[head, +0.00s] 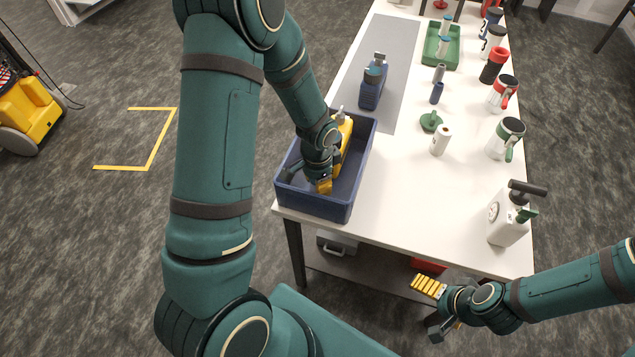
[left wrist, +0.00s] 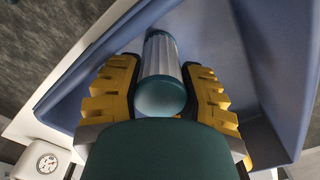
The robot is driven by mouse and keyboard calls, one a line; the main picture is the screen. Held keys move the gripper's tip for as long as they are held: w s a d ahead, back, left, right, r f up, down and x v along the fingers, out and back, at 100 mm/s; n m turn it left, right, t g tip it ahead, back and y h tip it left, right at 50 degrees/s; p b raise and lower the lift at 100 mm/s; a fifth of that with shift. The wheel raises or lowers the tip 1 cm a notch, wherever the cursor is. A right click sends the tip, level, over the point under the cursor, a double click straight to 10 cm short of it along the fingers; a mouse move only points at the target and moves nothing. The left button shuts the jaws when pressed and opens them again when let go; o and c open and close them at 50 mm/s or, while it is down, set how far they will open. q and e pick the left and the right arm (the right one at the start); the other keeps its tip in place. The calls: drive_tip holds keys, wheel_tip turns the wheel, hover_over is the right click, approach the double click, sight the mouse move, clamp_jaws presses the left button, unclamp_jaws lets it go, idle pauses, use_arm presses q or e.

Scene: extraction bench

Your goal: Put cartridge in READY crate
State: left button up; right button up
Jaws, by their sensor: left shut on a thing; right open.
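A blue open crate (head: 318,205) stands at the near left corner of the white table; no READY label is readable on it. My left gripper (head: 333,162) reaches down inside the crate. In the left wrist view my left gripper (left wrist: 158,92) has its yellow fingers shut on the cartridge (left wrist: 161,68), a pale grey ribbed cylinder with dark teal ends. Blue crate walls (left wrist: 215,40) surround it there. Whether the cartridge touches the crate floor I cannot tell. The arm and hand hide the cartridge in the head view. My right gripper (head: 443,304) is open and empty off the table's near edge.
A small blue rack (head: 372,92) holding items stands behind the crate on a grey mat (head: 385,45). A green tray (head: 432,58) is at the back. The table's front middle is clear.

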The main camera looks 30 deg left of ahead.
use_arm(q)
drive_tip(key=shift+r, duration=0.1)
drive_tip(key=o, duration=0.8)
drive_tip(key=shift+r, duration=0.1)
wheel_tip(320, 180, up, 12)
drive_tip(key=shift+s+f+p, duration=0.1)
drive_tip(key=shift+p, duration=1.1)
